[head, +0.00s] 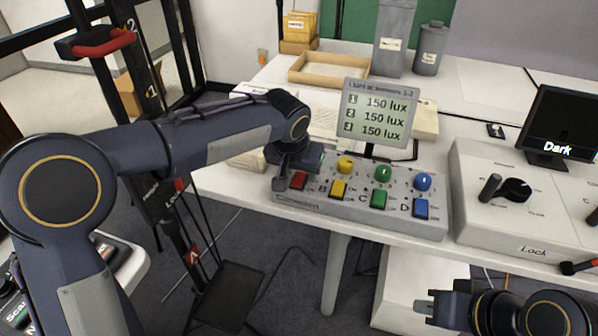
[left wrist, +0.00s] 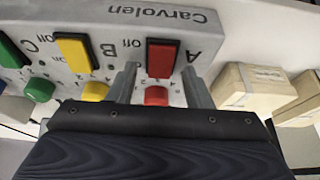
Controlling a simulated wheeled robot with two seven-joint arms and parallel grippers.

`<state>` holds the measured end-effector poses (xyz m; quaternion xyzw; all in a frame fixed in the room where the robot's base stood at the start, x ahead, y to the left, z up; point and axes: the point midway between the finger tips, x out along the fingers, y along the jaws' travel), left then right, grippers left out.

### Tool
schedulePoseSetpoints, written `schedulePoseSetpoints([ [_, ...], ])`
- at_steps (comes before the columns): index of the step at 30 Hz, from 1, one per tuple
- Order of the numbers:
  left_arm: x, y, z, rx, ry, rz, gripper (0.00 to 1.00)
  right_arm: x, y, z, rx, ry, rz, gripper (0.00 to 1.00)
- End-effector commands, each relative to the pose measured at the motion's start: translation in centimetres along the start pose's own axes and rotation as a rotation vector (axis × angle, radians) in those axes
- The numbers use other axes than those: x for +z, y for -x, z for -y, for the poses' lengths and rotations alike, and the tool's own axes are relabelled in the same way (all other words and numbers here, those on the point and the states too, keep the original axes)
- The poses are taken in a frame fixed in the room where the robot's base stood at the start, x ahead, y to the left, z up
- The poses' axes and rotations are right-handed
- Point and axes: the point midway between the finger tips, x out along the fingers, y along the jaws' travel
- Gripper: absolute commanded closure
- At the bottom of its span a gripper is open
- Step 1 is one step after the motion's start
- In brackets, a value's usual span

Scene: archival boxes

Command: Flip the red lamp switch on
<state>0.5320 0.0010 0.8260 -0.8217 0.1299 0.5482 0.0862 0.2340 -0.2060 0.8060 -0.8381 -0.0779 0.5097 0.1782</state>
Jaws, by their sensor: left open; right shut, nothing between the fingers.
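The red switch (head: 298,181) is at the left end of the grey control box (head: 330,206). In the left wrist view the red switch (left wrist: 161,58) is a rocker beside the letter A, with a red round knob (left wrist: 156,96) close by. I cannot tell which way the rocker is tipped. My left gripper (head: 297,165) is over that end of the box and hides the red knob in the head view. In the left wrist view its open fingers (left wrist: 160,86) stand on either side of the knob and the switch's near end. My right gripper (head: 428,308) is shut and empty, low at the right.
Yellow (head: 338,189), green (head: 379,197) and blue (head: 421,209) switches sit to the right. A display (head: 380,112) reading 150 lux on three lines stands behind. A white box labelled Lock (head: 510,225) and a monitor reading Dark (head: 564,125) are further right.

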Motion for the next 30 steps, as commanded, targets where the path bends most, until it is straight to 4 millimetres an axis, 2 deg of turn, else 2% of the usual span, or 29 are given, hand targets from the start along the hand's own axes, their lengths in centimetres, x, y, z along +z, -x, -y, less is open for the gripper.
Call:
schedulePoseSetpoints([
  [5, 0.0, 0.0, 0.0, 0.000, 0.000, 0.000, 0.56, 0.0, 0.0, 0.0, 0.000, 0.000, 0.000, 1.00],
  [15, 0.0, 0.0, 0.0, 0.000, 0.000, 0.000, 0.99, 0.0, 0.0, 0.0, 0.000, 0.000, 0.000, 1.00],
  [20, -0.2, 0.3, 0.0, -0.001, -0.001, 0.019, 0.99, -0.5, 0.9, 0.4, 0.000, 0.000, 0.000, 1.00],
  [30, -0.9, 0.6, 0.0, -0.002, -0.002, 0.198, 0.99, -3.5, 6.8, 3.1, 0.000, 0.000, 0.000, 1.00],
])
